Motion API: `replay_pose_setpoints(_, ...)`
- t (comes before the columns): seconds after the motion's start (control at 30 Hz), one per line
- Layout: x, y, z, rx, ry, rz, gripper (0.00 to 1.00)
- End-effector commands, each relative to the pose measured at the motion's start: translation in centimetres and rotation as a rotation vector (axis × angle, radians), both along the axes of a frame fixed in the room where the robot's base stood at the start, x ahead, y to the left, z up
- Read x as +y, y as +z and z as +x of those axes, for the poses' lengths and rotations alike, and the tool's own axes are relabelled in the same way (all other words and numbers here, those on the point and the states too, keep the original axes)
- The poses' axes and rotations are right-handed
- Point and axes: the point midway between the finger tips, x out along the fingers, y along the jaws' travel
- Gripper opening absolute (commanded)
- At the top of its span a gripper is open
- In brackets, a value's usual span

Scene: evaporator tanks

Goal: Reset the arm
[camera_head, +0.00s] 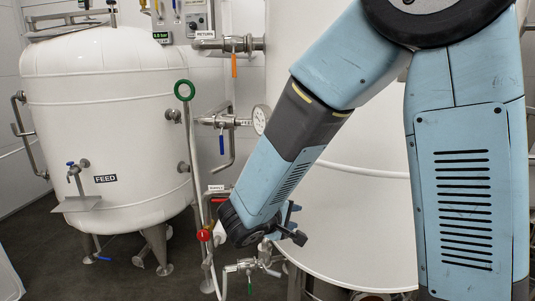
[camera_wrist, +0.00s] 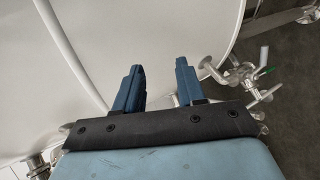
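My arm reaches down from the upper right across the head view, in front of a large white tank (camera_head: 365,185). My gripper (camera_head: 288,222) is at the low end of the arm, partly hidden by the wrist. In the wrist view my gripper (camera_wrist: 160,68) shows two blue fingers standing apart with nothing between them. The white tank wall (camera_wrist: 185,30) lies beyond the fingers. I cannot tell the exact gap between the fingertips and the wall.
A white tank with a FEED label (camera_head: 105,178) stands at the left on metal legs. Pipes and a valve (camera_head: 250,265) are close below my gripper. A green ring (camera_head: 184,90) tops a thin upright rod. A gauge (camera_head: 261,119) sits behind my forearm. Dark floor (camera_head: 40,235) shows at the left.

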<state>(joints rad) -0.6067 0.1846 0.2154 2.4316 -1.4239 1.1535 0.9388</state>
Motion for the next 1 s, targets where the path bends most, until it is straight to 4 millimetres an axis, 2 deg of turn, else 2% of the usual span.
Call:
replay_pose_setpoints(0.03,-2.1,1.1,-0.3,0.009,-0.061,0.022,0.39)
replay_pose_setpoints(0.2,-7.6,3.6,-2.3,0.070,-0.236,0.105,0.39)
replay_pose_setpoints(0.3,-10.3,4.7,-3.8,0.105,-0.325,0.170,0.39)
replay_pose_setpoints(0.5,-14.3,6.7,-7.2,0.161,-0.475,0.332,0.39)
replay_pose_setpoints(0.7,-16.8,8.3,-10.7,0.195,-0.577,0.528,0.39)
replay_pose_setpoints(1.0,-18.2,11.0,-15.2,0.175,-0.636,0.862,0.39)
